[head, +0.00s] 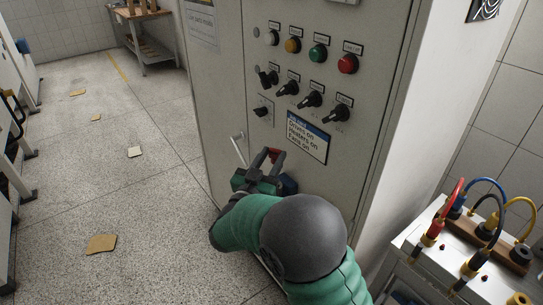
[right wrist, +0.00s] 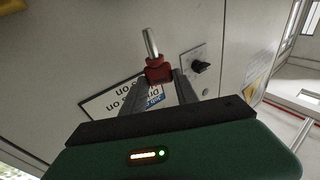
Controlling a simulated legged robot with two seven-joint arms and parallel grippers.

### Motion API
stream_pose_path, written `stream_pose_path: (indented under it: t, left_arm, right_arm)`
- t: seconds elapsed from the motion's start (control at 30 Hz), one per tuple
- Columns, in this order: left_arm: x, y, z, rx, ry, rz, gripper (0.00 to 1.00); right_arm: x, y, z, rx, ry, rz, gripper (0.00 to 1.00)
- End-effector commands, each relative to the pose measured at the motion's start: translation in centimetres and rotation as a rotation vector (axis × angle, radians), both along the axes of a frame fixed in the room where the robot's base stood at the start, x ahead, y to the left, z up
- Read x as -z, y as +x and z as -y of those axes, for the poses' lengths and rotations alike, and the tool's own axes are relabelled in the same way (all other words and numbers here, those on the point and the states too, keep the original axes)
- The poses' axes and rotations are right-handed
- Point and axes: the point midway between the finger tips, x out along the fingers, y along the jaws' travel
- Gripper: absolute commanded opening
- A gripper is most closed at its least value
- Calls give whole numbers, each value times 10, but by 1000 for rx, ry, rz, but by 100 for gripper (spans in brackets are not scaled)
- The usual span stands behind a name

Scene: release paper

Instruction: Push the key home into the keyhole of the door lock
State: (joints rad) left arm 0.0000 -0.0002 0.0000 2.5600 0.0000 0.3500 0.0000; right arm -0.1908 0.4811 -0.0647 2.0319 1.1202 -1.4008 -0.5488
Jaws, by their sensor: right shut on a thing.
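My right gripper (head: 266,160) is in front of the grey cabinet door, below the rotary switches. Its jaws, also in the right wrist view (right wrist: 160,84), are shut on the red head of the key (right wrist: 158,70). The key's plain metal shank (right wrist: 150,42) points out ahead of the fingertips, over the door face. In the head view only the red head (head: 273,151) shows. I cannot make out the keyhole in either view, nor tell whether the shank touches the door. My left gripper is not in view.
A slim metal handle (head: 239,149) is on the door left of my right gripper. A blue-topped label (head: 308,137) and switches (head: 262,111) are above it. A cart (head: 440,245) with coloured cables stands at the right. The floor to the left is mostly open.

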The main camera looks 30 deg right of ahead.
Motion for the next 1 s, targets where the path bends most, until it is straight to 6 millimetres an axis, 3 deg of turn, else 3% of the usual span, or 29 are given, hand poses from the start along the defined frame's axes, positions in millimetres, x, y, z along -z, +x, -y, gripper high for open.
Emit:
stream_pose_path:
  t: [0.1, 0.3, 1.0]
  left_arm:
    - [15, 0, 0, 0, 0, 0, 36]
    - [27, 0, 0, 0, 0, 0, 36]
    - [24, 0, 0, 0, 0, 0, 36]
  right_arm:
    - [20, 0, 0, 0, -1, -1, 0]
    - [38, 0, 0, 0, -1, 1, 0]
    - [40, -1, 0, 0, -1, 1, 0]
